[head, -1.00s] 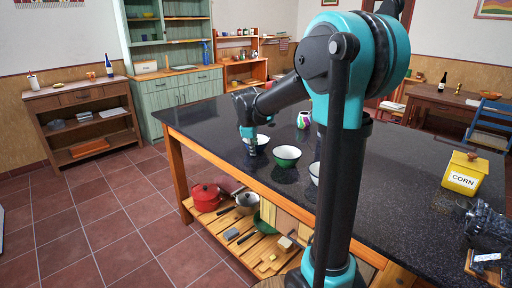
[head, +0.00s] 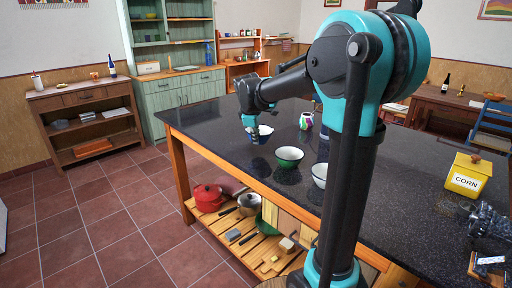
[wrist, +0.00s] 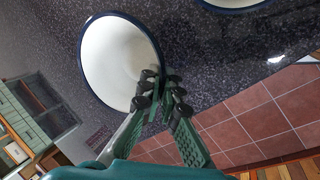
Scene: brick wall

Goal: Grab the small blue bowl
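The small blue bowl (head: 265,130) has a white inside and a dark blue rim and outside. In the head view it is held a little above the far left part of the dark counter. In the wrist view the bowl (wrist: 112,60) is tilted. My gripper (head: 250,128) is at its near left rim. The wrist view shows my gripper (wrist: 163,92) closed on the rim, one finger inside the bowl and the other outside. The exact contact is partly hidden by the fingertips.
A green bowl (head: 289,154) and another white bowl (head: 319,170) stand nearby on the counter (head: 215,118). A colourful jar (head: 306,120) is behind them. A yellow corn canister (head: 467,176) is at right. Pots (head: 207,198) sit on the shelf below.

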